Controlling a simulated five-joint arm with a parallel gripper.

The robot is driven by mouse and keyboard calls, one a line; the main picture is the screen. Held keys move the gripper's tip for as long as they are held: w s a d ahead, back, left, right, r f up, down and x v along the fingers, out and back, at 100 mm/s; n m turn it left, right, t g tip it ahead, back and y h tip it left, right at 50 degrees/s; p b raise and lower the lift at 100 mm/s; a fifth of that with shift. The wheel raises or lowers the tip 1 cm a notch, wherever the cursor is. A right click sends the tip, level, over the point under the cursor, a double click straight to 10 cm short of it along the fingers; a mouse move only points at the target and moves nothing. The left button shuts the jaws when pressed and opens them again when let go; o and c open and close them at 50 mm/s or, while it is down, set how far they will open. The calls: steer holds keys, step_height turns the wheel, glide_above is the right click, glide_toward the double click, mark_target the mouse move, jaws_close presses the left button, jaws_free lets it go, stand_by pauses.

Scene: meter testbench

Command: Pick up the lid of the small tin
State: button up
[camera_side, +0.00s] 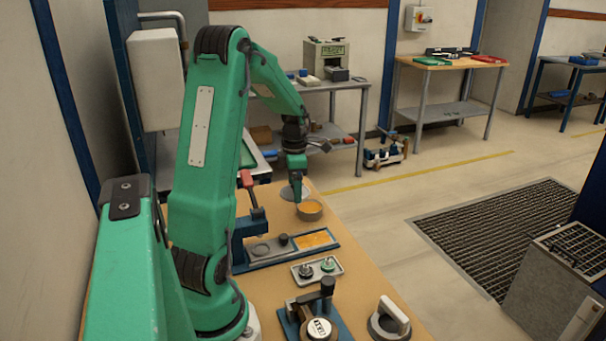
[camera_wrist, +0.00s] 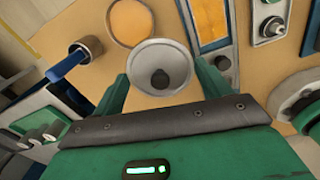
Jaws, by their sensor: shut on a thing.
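The small tin (camera_side: 310,211) stands open on the bench with orange contents showing inside. It also shows at the top of the wrist view (camera_wrist: 142,22). The lid (camera_wrist: 161,58) is a round grey disc with a dark knob. It sits between the two fingers of my gripper (camera_wrist: 162,84), which is shut on it. In the side view my gripper (camera_side: 297,181) points down just behind the tin, with the lid (camera_side: 289,193) at its tips. The lid is off the tin, beside it. I cannot tell how high it is above the bench.
A blue fixture (camera_side: 290,250) with a round recess and an orange panel lies nearer the side camera. A small grey plate (camera_side: 318,270) with two terminals, a dial device (camera_side: 318,328) and a grey handled ring (camera_side: 389,320) stand in front. A brown cup (camera_wrist: 88,46) holds a blue item.

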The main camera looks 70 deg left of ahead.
steer(key=shift+w+d+r, duration=0.25)
steer(key=shift+d+r, duration=0.05)
steer(key=shift+d, duration=0.2)
stand_by(0.3)
steer(key=w+a, duration=0.3)
steer(key=w, duration=0.2)
steer(key=shift+a+f, duration=0.3)
steer(key=shift+f, duration=0.05)
steer(key=shift+w+f, duration=0.1)
steer(key=shift+f, duration=0.15)
steer(key=shift+f, duration=2.95)
steer(key=shift+f, duration=0.2)
stand_by(0.4)
steer(key=o, duration=1)
